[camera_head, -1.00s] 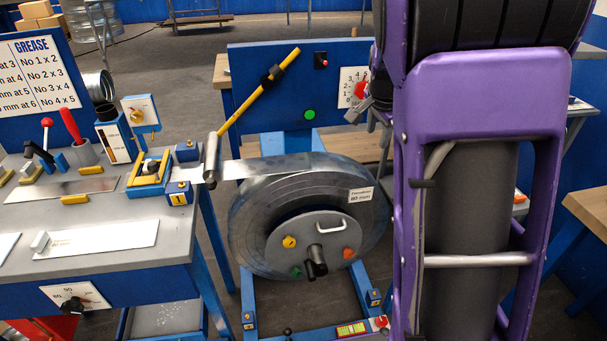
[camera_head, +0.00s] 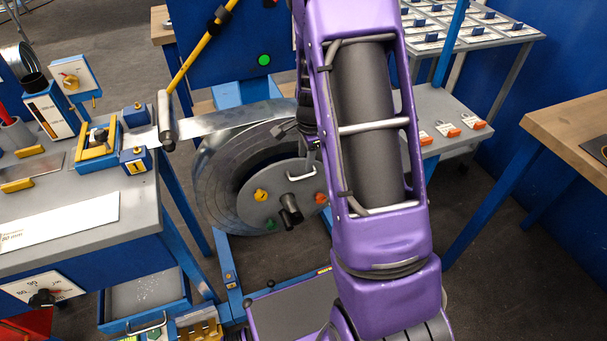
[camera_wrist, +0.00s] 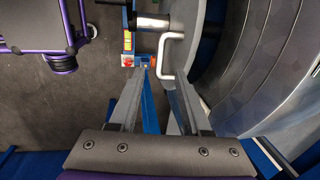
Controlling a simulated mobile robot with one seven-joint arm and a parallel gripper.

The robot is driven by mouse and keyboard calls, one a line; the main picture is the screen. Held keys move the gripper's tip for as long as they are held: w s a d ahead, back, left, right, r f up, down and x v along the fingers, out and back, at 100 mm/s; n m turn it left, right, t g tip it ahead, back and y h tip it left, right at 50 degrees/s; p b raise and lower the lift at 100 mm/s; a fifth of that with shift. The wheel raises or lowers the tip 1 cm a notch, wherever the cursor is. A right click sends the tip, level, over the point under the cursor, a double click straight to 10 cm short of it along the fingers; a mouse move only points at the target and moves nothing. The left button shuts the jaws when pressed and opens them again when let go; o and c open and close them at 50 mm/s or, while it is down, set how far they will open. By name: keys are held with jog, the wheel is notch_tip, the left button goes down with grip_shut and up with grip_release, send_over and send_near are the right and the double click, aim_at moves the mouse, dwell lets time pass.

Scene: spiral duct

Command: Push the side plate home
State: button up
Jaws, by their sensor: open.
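The side plate (camera_head: 268,205) is a round grey disc on the front of the steel strip coil (camera_head: 215,165). It bears a pale bar handle (camera_head: 301,171), a dark hub (camera_head: 290,211) and yellow, green and orange knobs. In the wrist view the side plate (camera_wrist: 188,45) is seen nearly edge-on, with a dark gap between it and the coil (camera_wrist: 268,60). My gripper (camera_wrist: 162,74) is open and empty. Its fingertips are close to the handle (camera_wrist: 166,58); contact cannot be told. In the head view my arm hides the plate's right side.
A blue bench (camera_head: 75,215) with the strip feeder stands at left. A yellow arm (camera_head: 200,48) with a roller rises above the strip. A grey table (camera_head: 450,125) with orange-marked items is behind right; a wooden bench (camera_head: 570,125) is at far right. Floor between is clear.

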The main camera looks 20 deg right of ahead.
aim_at(303, 176)
jog(key=f, duration=0.2)
jog(key=w+f, duration=0.1)
jog(key=f, duration=0.2)
jog(key=f+b, duration=0.1)
jog(key=f, duration=0.1)
jog(key=shift+w+f, duration=0.2)
jog(key=shift+f, duration=0.1)
grip_shut()
dwell(1.0)
